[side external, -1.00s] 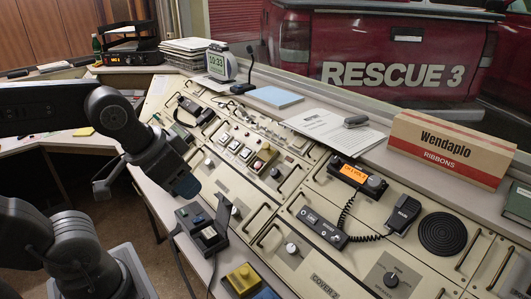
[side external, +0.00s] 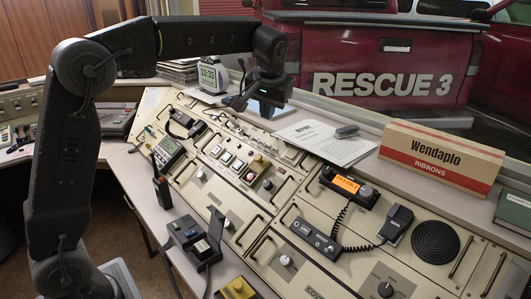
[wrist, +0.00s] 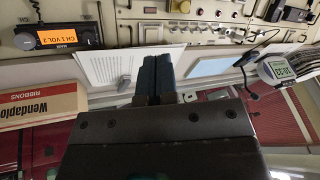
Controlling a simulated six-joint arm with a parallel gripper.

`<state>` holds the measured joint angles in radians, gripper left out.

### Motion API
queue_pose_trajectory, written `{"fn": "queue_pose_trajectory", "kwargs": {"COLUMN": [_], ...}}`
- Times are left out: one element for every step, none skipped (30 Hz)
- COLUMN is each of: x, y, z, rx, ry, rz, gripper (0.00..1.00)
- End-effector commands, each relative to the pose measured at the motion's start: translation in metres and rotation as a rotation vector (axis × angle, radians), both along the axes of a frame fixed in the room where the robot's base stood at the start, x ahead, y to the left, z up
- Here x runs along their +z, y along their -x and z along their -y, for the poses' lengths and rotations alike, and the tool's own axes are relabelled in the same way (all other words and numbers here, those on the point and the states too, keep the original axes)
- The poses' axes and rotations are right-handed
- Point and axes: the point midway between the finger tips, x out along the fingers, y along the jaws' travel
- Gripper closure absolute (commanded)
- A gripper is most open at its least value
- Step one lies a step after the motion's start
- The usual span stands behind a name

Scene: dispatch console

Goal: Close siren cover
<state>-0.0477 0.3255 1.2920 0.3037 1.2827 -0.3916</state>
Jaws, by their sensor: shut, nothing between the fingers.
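A small dark box (side external: 187,236) sits at the near edge of the console, with a dark lid (side external: 215,228) standing raised at its right side. It looks like the siren cover, but I cannot read a label on it. A pale label shows inside the box. My gripper (side external: 267,108) is shut and empty, above the far side of the console, well behind and to the right of the box. In the wrist view its blue fingers (wrist: 158,72) are together in front of the paper sheet. The box and lid are not clearly seen in the wrist view.
A handheld radio (side external: 161,185) stands upright beyond the box. A yellow block (side external: 237,288) is in front of it. A microphone with coiled cord (side external: 397,224), an orange-lit radio (side external: 346,185) and a Wendaplo box (side external: 440,157) stand at right. Handles and knobs rise from the panels.

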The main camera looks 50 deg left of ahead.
Motion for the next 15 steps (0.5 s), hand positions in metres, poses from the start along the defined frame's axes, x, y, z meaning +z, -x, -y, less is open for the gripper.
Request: {"fn": "queue_pose_trajectory", "kwargs": {"x": [-0.012, -0.017, -0.026, -0.032, -0.038, -0.047, -0.054, -0.06, -0.068, -0.073, -0.078, -0.084, -0.087, -0.089, -0.093], "y": [-0.021, -0.031, -0.044, -0.054, -0.062, -0.072, -0.079, -0.085, -0.092, -0.097, -0.1, -0.104, -0.107, -0.109, -0.11], "z": [-0.007, -0.011, -0.016, -0.02, -0.023, -0.028, -0.032, -0.035, -0.039, -0.041, -0.043, -0.046, -0.047, -0.049, -0.05], "rx": [0.033, 0.055, 0.083, 0.104, 0.126, 0.153, 0.173, 0.19, 0.213, 0.228, 0.24, 0.256, 0.266, 0.273, 0.281], "ry": [-0.013, -0.023, -0.034, -0.044, -0.053, -0.064, -0.072, -0.079, -0.089, -0.096, -0.1, -0.107, -0.111, -0.114, -0.118], "rz": [-0.015, -0.019, -0.025, -0.029, -0.033, -0.036, -0.039, -0.041, -0.044, -0.045, -0.046, -0.047, -0.048, -0.047, -0.048], "gripper": [1.0, 1.0, 1.0, 1.0, 1.0, 1.0, 1.0, 1.0, 1.0, 1.0, 1.0, 1.0, 1.0, 1.0, 1.0]}}
